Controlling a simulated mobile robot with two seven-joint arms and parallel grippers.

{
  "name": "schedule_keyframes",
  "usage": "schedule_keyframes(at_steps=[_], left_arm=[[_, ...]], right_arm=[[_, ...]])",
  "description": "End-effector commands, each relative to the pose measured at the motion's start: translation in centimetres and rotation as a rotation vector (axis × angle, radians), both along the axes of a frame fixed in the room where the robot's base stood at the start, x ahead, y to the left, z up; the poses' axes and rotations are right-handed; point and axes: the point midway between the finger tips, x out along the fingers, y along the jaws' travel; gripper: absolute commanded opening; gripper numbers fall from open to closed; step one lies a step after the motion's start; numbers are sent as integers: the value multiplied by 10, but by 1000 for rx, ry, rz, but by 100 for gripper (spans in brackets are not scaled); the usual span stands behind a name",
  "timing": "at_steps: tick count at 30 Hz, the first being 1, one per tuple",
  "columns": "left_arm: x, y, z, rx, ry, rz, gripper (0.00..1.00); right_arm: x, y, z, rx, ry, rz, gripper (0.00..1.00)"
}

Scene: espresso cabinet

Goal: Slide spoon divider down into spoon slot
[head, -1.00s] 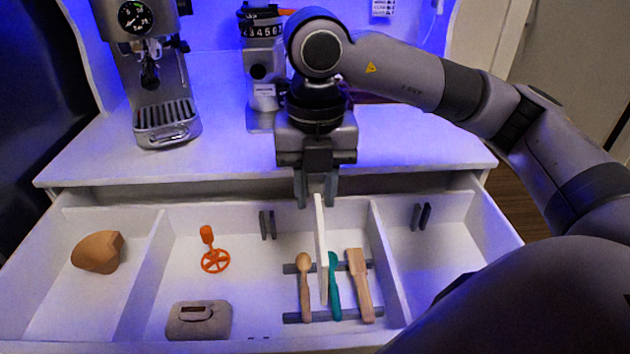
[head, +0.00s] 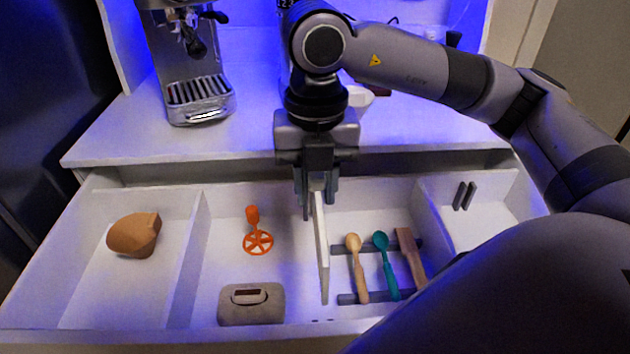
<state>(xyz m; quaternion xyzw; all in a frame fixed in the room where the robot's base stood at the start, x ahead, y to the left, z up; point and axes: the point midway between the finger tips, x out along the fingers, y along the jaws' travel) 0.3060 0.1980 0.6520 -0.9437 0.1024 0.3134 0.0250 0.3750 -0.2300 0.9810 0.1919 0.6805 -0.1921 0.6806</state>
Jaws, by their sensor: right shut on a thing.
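The spoon divider (head: 321,250) is a thin white upright board. My right gripper (head: 317,190) is shut on its far end and holds it, pointing down, at the back of the open drawer. The board runs front to back, left of the wooden spoon (head: 358,268). Its far end lines up roughly with the spot on the back wall where a slot's grey guides stood, now hidden behind the gripper. I cannot tell whether the board's lower edge touches the drawer floor. My left gripper is not in view.
Right of the divider lie a teal spoon (head: 387,264) and a wooden spatula (head: 411,258) on grey rests. To the left are an orange tool (head: 257,241), a grey-beige block (head: 251,304) and a brown piece (head: 134,235). Another grey guide pair (head: 464,196) is at the right.

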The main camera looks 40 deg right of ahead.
Motion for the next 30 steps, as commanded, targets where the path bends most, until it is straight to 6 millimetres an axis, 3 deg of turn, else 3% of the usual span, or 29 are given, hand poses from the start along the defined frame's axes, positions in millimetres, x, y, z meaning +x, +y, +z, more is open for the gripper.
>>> schedule_keyframes(at_steps=[13,30], left_arm=[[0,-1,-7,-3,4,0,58],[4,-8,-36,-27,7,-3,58]], right_arm=[[0,0,-6,0,0,0,0],[0,0,-55,1,-1,0,0]])
